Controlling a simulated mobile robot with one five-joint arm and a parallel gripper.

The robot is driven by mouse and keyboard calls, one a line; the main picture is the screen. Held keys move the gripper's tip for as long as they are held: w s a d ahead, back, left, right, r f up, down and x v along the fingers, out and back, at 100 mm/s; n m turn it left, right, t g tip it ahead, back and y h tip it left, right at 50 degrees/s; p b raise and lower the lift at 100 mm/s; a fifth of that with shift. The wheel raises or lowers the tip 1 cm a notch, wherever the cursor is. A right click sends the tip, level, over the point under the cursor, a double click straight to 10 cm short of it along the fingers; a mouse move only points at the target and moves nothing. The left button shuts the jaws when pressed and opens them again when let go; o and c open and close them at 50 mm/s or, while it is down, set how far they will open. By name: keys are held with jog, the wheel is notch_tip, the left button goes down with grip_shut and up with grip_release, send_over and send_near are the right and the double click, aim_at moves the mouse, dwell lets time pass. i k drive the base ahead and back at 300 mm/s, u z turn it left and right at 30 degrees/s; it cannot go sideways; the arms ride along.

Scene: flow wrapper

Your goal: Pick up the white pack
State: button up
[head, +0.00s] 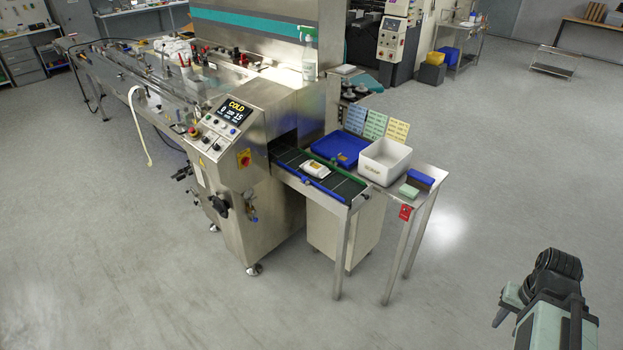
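The white pack (314,168) lies flat on the dark outfeed belt (345,187) of the flow wrapper, near the green guide rail. It is small and pale, with an orange-brown mark on top. My arm shows at the lower right, folded and far from the belt, over open floor. My gripper (506,306) seems to be the pale green part with a dark tip there. Its fingers cannot be told apart, and nothing is seen held in it. Nothing covers the pack.
The wrapper's control panel (230,120) stands left of the belt. The floor between my arm and the table is clear.

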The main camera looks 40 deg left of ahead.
aim_at(322, 171)
jog(key=u, duration=2.15)
jog(key=i, duration=2.7)
